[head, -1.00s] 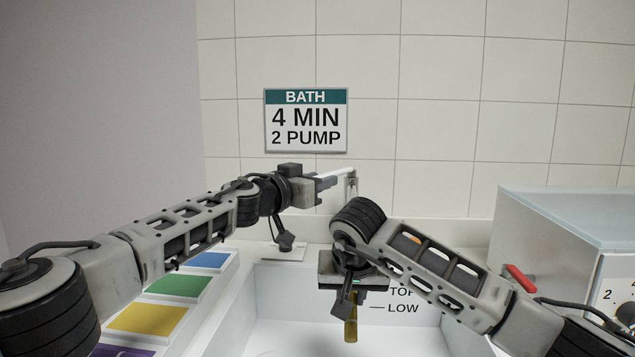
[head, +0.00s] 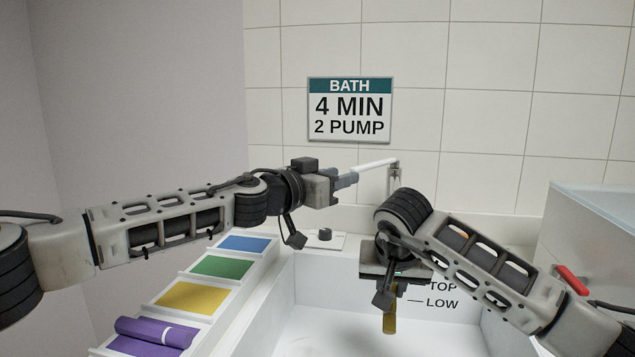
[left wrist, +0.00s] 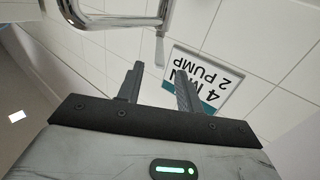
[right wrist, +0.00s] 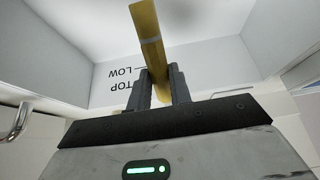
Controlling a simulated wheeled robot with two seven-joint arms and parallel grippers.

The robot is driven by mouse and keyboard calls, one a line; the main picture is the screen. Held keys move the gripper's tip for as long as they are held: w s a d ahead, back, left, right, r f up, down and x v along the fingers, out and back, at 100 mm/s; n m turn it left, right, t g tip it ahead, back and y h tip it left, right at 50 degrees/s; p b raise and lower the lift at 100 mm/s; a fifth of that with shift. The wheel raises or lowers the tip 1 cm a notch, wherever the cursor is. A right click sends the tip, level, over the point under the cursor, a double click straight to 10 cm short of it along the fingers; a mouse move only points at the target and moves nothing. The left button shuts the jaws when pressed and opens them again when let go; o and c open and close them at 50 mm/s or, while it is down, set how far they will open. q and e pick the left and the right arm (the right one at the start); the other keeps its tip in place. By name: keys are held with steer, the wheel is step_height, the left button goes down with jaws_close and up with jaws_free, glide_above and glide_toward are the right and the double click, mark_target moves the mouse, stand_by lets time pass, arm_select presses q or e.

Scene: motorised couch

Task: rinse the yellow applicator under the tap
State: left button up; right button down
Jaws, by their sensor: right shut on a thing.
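The yellow applicator (head: 390,322) hangs down over the white basin, held by my right gripper (head: 388,275). In the right wrist view the applicator (right wrist: 147,28) sits between the closed fingers (right wrist: 158,85). The tap (head: 394,180) stands at the back wall, with a pale bar extending left from its top. My left gripper (head: 347,180) is by the left end of that bar. In the left wrist view its fingers (left wrist: 157,88) are apart with nothing between them, and the tap's chrome pipe (left wrist: 110,22) lies beyond. No water is visible.
The white basin (head: 320,335) has TOP and LOW marks on its back wall. Blue, green and yellow pads and a purple roll (head: 155,332) line its left. A box with a red handle (head: 571,280) stands right. A BATH sign (head: 350,109) hangs above.

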arm_select(q)
steer(key=v, duration=0.5)
steer(key=shift+c, duration=0.5)
steer(key=m+t+y, duration=0.3)
steer(key=m+y, duration=0.1)
steer(key=m, duration=1.1)
glide_toward(365, 170)
steer(key=x, duration=1.1)
steer(key=shift+a+f, duration=0.15)
steer(key=shift+w+r, duration=0.25)
steer(key=shift+w, duration=0.15)
